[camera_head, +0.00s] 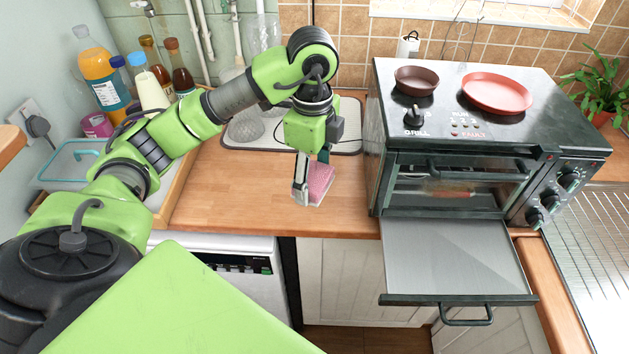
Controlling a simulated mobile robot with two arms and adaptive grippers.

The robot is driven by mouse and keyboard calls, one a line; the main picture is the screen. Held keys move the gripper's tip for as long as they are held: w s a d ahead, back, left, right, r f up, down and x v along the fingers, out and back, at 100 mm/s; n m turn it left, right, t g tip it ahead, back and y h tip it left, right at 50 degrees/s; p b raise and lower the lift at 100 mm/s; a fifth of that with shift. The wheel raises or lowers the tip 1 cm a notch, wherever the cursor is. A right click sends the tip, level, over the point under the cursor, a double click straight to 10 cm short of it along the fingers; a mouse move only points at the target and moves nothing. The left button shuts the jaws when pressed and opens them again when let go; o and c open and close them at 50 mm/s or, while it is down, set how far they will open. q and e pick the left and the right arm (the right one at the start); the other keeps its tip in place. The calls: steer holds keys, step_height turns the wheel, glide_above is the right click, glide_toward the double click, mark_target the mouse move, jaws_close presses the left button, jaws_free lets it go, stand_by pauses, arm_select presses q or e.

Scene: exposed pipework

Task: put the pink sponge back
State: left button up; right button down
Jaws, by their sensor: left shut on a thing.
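My left gripper (313,172) points down over the wooden worktop (225,190), left of the oven. It is shut on the pink sponge (321,180), which shows between and beside the fingers. Whether the sponge touches the worktop is hard to tell. The sink (348,128) lies just behind the gripper, and my arm hides part of it. My right gripper is not in view.
Two pans (497,93) sit on top. Several bottles (102,72) stand in a tray at left, beside my arm.

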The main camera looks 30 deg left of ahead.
mark_target(314, 160)
arm_select(q)
steer(key=w, duration=0.1)
steer(key=w+a+f+p, duration=0.1)
steer(key=w+a+f, duration=0.1)
steer(key=shift+w+a, duration=0.15)
steer(key=shift+w, duration=0.2)
steer(key=w+f, duration=0.1)
steer(key=a+f+p, duration=0.1)
steer(key=w+f, duration=0.1)
steer(key=f, duration=0.1)
steer(key=shift+w+a, duration=0.3)
steer(key=shift+w+a+f+p, duration=0.3)
steer(key=shift+w+f, duration=0.1)
steer(key=shift+f, duration=0.2)
step_height(314, 160, down, 3)
steer(key=shift+p, duration=0.9)
steer(key=shift+f, duration=0.15)
steer(key=shift+f, duration=0.1)
steer(key=shift+w+f+b, duration=0.1)
steer(key=shift+f+b, duration=0.1)
steer(key=shift+b, duration=0.1)
steer(key=o, duration=1)
steer(key=shift+r, duration=0.1)
steer(key=shift+o, duration=0.2)
